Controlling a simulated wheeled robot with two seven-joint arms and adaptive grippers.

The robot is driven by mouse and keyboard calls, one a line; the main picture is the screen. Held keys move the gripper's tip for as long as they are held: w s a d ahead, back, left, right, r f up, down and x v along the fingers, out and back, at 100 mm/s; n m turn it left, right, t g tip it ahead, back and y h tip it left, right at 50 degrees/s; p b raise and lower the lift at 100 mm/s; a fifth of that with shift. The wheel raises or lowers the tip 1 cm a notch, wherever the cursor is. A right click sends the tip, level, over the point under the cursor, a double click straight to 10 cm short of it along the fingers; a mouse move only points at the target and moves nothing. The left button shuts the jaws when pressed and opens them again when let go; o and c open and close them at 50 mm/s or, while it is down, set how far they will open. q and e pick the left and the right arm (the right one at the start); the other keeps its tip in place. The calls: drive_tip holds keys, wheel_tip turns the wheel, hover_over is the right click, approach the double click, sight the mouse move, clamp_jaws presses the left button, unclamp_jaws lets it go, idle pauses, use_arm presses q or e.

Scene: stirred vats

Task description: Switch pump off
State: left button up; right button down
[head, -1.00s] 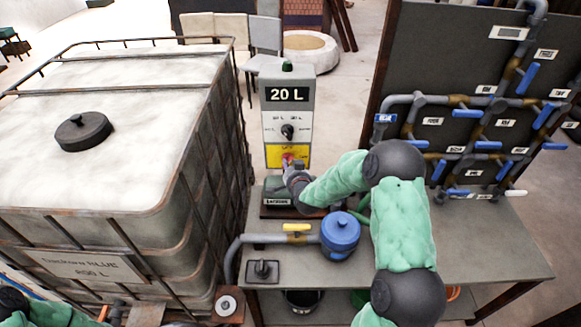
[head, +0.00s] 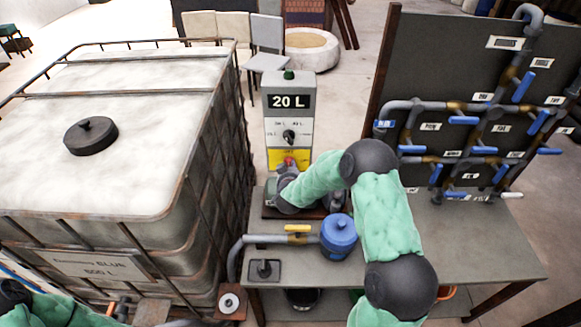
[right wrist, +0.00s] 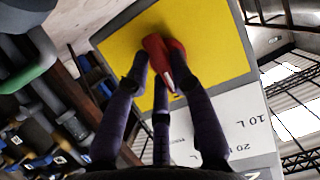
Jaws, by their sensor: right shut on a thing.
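The grey control box (head: 302,112) stands at the back of the bench, with a "20 L" display, a black selector knob (head: 289,136) and a yellow panel (head: 304,157) low on its front. A red switch (head: 289,160) with a white mark sits on this panel. It shows large in the right wrist view (right wrist: 155,50). My right gripper (right wrist: 158,76) has its dark fingers closed around the red switch. In the head view the right hand (head: 288,168) partly covers the panel. My left arm shows only at the bottom left edge; its gripper is not visible.
A large caged tank (head: 120,190) fills the left. On the bench (head: 450,260) are a blue lidded pot (head: 338,235) and a pipe with a yellow-handled valve (head: 298,229). A pipe board with blue-handled valves (head: 465,120) stands at the right. The right front of the bench is clear.

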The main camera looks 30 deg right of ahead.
drive_tip(key=shift+f, duration=0.1)
idle(0.3)
drive_tip(key=c, duration=1.1)
unclamp_jaws()
drive_tip(key=shift+o, duration=0.2)
drive_tip(key=v, duration=1.2)
drive_tip(key=shift+w, duration=0.1)
